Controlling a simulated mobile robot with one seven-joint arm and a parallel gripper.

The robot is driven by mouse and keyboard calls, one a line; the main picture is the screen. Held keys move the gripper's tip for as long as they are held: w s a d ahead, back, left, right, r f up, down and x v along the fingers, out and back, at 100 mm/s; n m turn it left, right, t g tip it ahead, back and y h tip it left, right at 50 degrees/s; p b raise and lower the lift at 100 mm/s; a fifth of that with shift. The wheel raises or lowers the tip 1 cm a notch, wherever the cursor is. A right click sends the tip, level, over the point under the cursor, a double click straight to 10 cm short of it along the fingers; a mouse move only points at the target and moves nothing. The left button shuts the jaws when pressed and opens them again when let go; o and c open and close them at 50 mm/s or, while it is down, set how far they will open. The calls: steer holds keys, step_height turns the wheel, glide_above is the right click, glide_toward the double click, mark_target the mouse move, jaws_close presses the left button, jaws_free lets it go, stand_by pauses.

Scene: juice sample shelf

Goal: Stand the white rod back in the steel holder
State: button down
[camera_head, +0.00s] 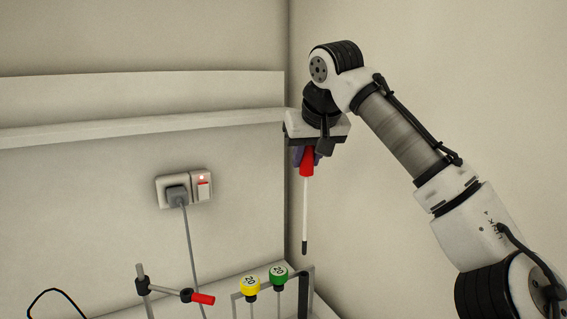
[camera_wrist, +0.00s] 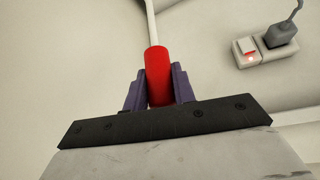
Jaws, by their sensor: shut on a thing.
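The white rod (camera_head: 305,208) has a red grip at its top and a dark tip at its bottom. My gripper (camera_head: 306,160) is shut on the red grip, and the rod hangs nearly upright in the air. In the wrist view my gripper's purple fingers (camera_wrist: 160,90) press on both sides of the red grip, and the white rod (camera_wrist: 151,22) leads away from it. A grey metal holder (camera_head: 304,290) with yellow-capped and green-capped items stands low in the head view, below the rod's tip and apart from it. Its lower part is cut off.
A stand with a red-ended clamp (camera_head: 203,299) is left of the holder. A wall socket with a grey plug (camera_head: 176,194) and hanging cable is behind. A ledge (camera_head: 130,128) runs along the left wall. The wall corner is close behind the rod.

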mark_target(309, 170)
steer(key=shift+d+f+b, duration=0.1)
steer(key=shift+f+b, duration=2.35)
steer(key=shift+f, duration=0.05)
steer(key=shift+r+p, duration=0.3)
steer(key=shift+p, duration=0.15)
